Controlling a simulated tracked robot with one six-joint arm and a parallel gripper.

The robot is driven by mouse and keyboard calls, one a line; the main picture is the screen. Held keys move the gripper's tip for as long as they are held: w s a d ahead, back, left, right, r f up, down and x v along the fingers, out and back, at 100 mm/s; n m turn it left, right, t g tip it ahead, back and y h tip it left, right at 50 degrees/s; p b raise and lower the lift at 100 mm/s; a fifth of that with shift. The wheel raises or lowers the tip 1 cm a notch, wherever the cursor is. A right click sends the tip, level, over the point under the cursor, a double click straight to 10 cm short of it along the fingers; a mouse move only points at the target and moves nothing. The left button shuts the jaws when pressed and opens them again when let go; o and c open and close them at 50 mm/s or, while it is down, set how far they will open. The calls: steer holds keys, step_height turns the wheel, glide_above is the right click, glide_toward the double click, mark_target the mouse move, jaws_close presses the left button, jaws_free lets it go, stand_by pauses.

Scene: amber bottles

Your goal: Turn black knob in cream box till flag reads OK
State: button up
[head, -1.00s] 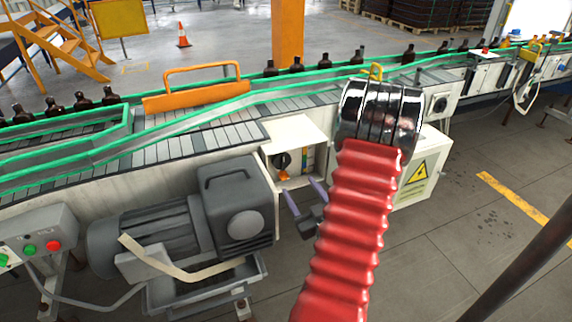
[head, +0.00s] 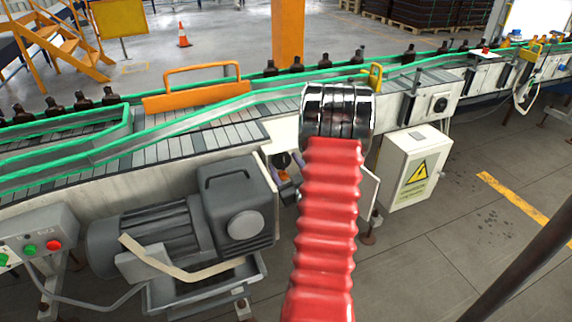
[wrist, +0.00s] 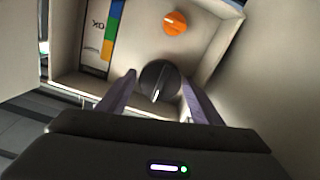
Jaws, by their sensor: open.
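The cream box (wrist: 225,42) is open, and its inside fills much of the wrist view. In the head view the box (head: 284,132) is partly hidden by my arm. The black knob (wrist: 158,82) has a white mark on its lower edge. My gripper (wrist: 158,77) is open, with one purple-grey finger on each side of the black knob. Contact with the knob cannot be told. An orange knob (wrist: 175,22) sits beyond the black knob.
The box walls stand close around my fingers. A grey motor (head: 215,215) is left of the box, and a cream cabinet with a yellow warning sign (head: 416,172) is right of it. The conveyor (head: 215,132) with amber bottles runs behind. Clear floor lies at the right.

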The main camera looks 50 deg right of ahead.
steer(key=shift+w+d, duration=0.1)
steer(key=shift+w, duration=0.1)
steer(key=c, duration=0.8)
steer(key=shift+s+d, duration=0.1)
steer(key=shift+d, duration=0.15)
steer(key=shift+a, duration=0.1)
steer(key=shift+m, duration=0.3)
